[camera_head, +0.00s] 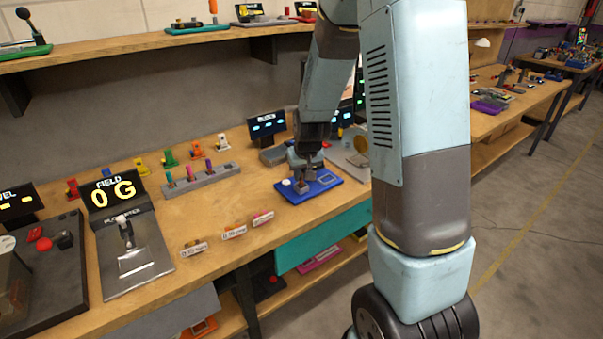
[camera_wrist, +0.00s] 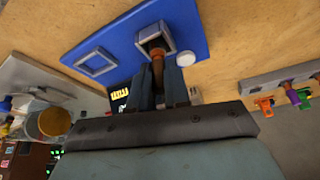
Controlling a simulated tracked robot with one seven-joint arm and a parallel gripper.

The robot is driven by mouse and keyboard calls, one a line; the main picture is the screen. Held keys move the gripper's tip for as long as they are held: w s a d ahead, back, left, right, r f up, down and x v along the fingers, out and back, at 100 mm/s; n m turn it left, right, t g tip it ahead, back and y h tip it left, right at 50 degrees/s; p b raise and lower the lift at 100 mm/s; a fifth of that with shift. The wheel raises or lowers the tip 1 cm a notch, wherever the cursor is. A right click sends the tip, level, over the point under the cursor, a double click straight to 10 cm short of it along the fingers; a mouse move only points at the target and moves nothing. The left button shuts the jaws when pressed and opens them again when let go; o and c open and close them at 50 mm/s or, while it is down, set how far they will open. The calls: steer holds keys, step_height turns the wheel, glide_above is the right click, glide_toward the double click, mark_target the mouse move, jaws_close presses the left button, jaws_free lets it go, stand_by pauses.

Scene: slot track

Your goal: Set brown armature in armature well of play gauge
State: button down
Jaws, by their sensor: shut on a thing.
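The play gauge is a blue plate (camera_head: 345,190) on the bench; it also fills the upper middle of the wrist view (camera_wrist: 115,35). It carries a raised grey square well (camera_wrist: 146,31), a flat pale square outline (camera_wrist: 94,62) and a white round button (camera_wrist: 186,58). My gripper (camera_wrist: 159,82) is shut on the brown armature (camera_wrist: 157,70). The armature's far end lines up with the opening of the raised well. I cannot tell how deep it sits, as the fingers hide part of it. In the head view my gripper (camera_head: 305,180) is over the plate.
A grey rack (camera_head: 203,180) with coloured pegs stands left of the plate, with several small coloured pieces behind it. Labelled pieces (camera_head: 234,232) lie near the front edge. A dark display (camera_head: 267,124) stands behind. Bare bench lies between the rack and the plate.

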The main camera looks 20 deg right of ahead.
steer(key=shift+f, duration=0.15)
steer(key=c, duration=1)
jaws_free()
steer(key=v, duration=1.4)
steer(key=shift+t, duration=0.6)
steer(key=s+r, duration=0.4)
steer(key=s, duration=0.3)
steer(key=s+r, duration=0.4)
steer(key=s, duration=0.4)
steer(key=s+r, duration=0.4)
steer(key=s, duration=0.4)
steer(key=shift+s+d+r, duration=0.1)
steer(key=shift+r, duration=0.3)
